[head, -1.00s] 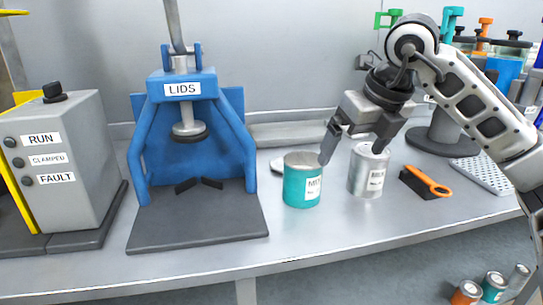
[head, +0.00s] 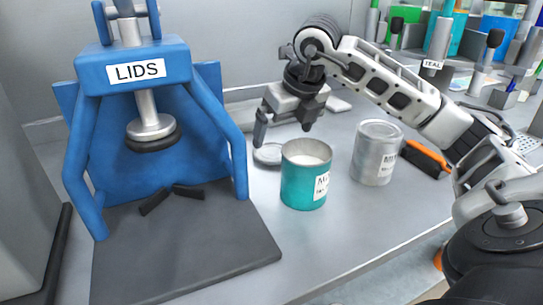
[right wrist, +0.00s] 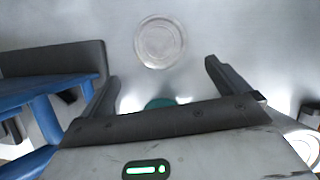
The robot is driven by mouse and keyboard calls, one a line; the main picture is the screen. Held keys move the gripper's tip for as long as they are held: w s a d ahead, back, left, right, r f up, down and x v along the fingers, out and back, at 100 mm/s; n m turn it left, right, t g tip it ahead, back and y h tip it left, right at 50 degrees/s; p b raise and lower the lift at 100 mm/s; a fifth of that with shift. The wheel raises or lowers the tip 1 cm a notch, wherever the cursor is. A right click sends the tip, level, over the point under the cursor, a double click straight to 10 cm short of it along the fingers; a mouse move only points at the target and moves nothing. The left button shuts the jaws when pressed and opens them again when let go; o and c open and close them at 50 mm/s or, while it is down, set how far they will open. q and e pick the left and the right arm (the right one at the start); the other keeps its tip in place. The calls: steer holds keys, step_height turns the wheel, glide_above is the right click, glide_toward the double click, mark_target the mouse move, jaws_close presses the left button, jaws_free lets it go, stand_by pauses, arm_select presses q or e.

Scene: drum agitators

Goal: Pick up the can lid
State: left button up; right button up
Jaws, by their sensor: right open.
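The can lid (head: 268,154) is a flat, round, silvery disc lying on the bench behind the teal can (head: 303,180). It also shows in the right wrist view (right wrist: 160,42), ahead of and between the fingers. My right gripper (head: 284,132) is open and empty, above the bench close to the lid and behind the teal can. In the right wrist view its two fingers (right wrist: 163,76) are wide apart, with part of the teal can (right wrist: 160,103) low between them. The teal can is upright and looks full of something pale. My left gripper is not in view.
A blue press marked LIDS (head: 136,72) stands left of the lid, its dark base plate (head: 185,250) in front. A silver can (head: 376,152) stands right of the teal can. An orange-handled brush (head: 427,158) lies further right. A pale bar lies along the wall.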

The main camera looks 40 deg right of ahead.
mark_target(275, 153)
steer(key=shift+w+x, duration=0.1)
steer(key=shift+x, duration=1.65)
steer(key=shift+w+x, duration=0.15)
steer(key=shift+x, duration=1.6)
steer(key=shift+d+r, duration=0.15)
steer(key=c, duration=0.9)
